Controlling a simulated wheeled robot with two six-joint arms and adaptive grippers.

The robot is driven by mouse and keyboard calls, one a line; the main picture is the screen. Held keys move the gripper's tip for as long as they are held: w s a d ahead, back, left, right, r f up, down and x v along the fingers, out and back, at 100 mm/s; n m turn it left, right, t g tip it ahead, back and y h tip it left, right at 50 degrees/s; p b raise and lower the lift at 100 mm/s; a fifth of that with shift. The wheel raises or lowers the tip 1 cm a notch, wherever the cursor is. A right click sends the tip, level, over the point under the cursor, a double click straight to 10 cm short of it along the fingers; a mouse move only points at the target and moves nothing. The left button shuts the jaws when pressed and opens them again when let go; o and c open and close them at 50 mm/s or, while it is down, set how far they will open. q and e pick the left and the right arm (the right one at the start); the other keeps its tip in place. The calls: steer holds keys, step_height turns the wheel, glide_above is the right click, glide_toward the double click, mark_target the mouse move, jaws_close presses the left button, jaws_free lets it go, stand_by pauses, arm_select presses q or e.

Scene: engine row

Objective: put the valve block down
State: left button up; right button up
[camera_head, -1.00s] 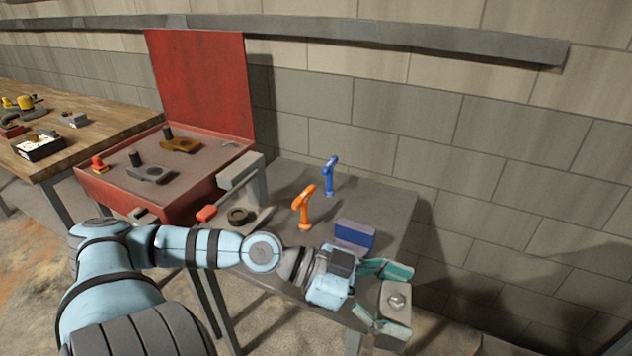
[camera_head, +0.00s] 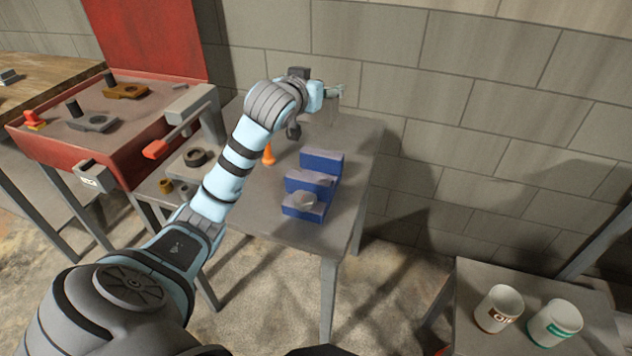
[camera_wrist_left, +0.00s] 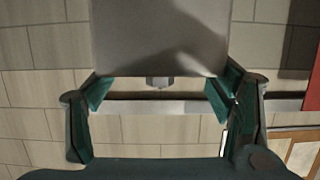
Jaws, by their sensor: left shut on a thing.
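My left gripper (camera_head: 334,92) is stretched over the back of the grey metal table (camera_head: 352,205), close to the block wall. In the left wrist view its teal fingers (camera_wrist_left: 160,92) are shut on the valve block (camera_wrist_left: 160,35), a plain grey block with a hex nut on its edge. In the head view the held block is too small and covered to make out clearly. The blue stepped stand (camera_head: 310,180) is on the table, in front of and below the gripper. My right gripper is not in view.
An orange tool (camera_head: 268,155) stands beside my forearm, partly hidden. A ring part (camera_head: 196,157) sits on a plate at the table's left. The grey table's right side is bare.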

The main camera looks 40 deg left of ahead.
arm_select(q)
step_height(320, 180, down, 20)
steer(key=b, duration=0.4)
steer(key=shift+s+a+r, duration=0.1)
steer(key=shift+r, duration=0.15)
steer(key=o, duration=1.7)
steer(key=p+v, duration=0.2)
steer(key=v, duration=1)
